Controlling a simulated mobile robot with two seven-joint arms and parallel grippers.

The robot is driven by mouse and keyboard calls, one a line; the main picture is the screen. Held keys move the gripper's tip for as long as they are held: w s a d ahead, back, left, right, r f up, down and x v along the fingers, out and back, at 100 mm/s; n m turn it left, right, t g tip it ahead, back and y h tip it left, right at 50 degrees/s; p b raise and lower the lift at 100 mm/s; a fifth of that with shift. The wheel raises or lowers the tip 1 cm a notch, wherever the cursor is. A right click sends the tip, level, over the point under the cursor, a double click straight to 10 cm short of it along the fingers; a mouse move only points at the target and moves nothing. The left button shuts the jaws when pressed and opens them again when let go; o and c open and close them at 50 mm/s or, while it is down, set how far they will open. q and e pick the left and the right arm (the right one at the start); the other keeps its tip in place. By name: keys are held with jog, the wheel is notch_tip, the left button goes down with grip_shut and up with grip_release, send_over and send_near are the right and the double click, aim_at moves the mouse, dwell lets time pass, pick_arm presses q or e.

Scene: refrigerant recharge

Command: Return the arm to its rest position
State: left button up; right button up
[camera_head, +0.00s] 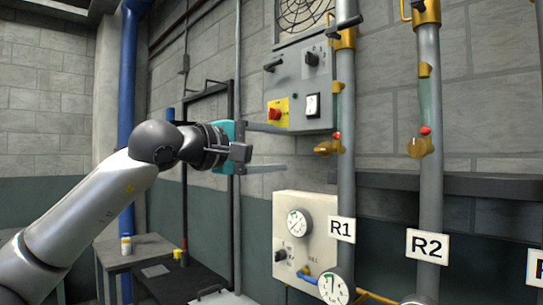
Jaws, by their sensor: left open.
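My left arm comes in from the lower left and is stretched out forward. Its left gripper (272,148) is open and empty, with its two fingers apart and pointing right. The upper finger shows just below the grey control box (297,84), close in front of it in the picture; I cannot tell whether it touches. The lower finger points toward the grey pipe marked R1 (347,180) above the gauge panel (291,205). My right gripper is not in view.
The pipe marked R2 (430,180) stands to the right; both pipes carry brass valves (417,147). The control box has a red knob on yellow (275,113) and a white switch (313,105). A small table (150,250) with a bottle (126,244) stands lower left.

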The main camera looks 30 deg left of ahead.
pick_arm(q)
jog(key=shift+s+a, duration=0.1)
jog(key=shift+s, duration=0.25)
